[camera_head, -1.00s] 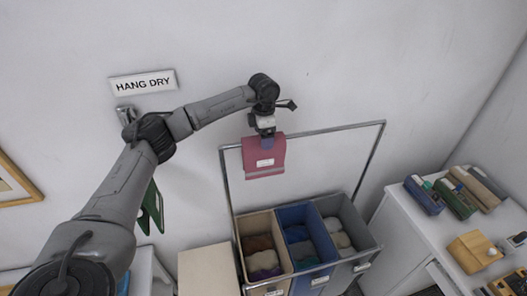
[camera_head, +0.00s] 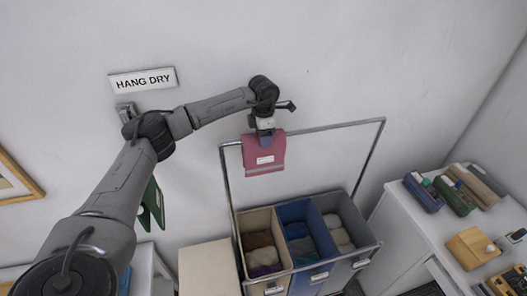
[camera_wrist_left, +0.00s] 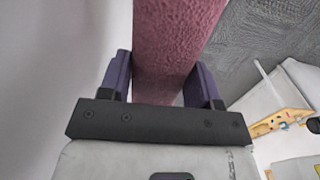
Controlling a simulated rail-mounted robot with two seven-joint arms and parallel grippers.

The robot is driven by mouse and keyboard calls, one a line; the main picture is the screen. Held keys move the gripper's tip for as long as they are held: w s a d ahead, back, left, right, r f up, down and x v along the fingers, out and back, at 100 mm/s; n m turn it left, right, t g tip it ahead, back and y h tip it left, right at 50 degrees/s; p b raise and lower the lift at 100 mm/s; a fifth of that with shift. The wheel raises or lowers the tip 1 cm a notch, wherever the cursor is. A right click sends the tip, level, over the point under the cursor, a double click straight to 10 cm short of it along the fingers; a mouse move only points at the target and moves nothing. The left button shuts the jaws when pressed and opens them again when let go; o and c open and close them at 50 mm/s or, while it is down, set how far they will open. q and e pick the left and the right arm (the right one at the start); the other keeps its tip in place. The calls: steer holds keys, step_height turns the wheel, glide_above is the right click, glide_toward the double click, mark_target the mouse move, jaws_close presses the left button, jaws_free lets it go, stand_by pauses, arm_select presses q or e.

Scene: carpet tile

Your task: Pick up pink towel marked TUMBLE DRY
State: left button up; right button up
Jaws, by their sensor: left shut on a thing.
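The pink towel (camera_head: 264,156) hangs at the left end of the metal rail in the head view. It has a white label with print too small to read and a pale stripe near its lower edge. My left gripper (camera_head: 265,139) is shut on the towel's top edge from above. In the left wrist view the towel (camera_wrist_left: 175,45) runs between the two purple fingers of my left gripper (camera_wrist_left: 163,88). Whether the towel still touches the rail (camera_head: 335,127) cannot be told. My right gripper is not in view.
A laundry sorter below the rail has a beige bin (camera_head: 256,218), a blue bin (camera_head: 298,214) and a grey bin (camera_head: 346,203), with folded cloths inside. A HANG DRY sign (camera_head: 142,83) is on the wall, with a green item (camera_head: 152,204) hanging lower. A white cabinet (camera_head: 404,226) stands right.

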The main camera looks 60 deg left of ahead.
arm_select(q)
steer(key=c, duration=0.4)
